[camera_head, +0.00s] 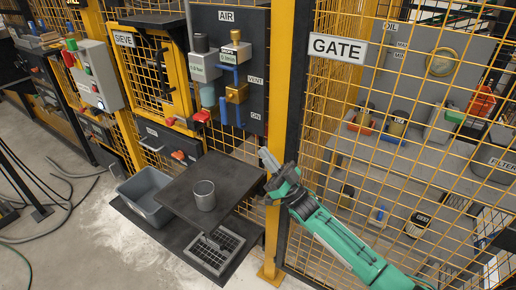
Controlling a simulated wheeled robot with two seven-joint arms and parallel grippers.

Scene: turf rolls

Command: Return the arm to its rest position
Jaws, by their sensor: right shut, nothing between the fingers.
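My right arm (340,240) is green and comes in from the lower right, in front of the yellow mesh gate. Its gripper (268,158) is at the arm's upper left end, near the yellow gate post and just right of the dark shelf. The gripper is shut and holds nothing that I can see. My left gripper is not in view.
A metal cup (204,195) stands on the dark shelf (170,197) left of my gripper. A grey bin (146,188) and a grated tray (214,250) sit lower. The AIR panel (262,60) and GATE sign (338,48) are above.

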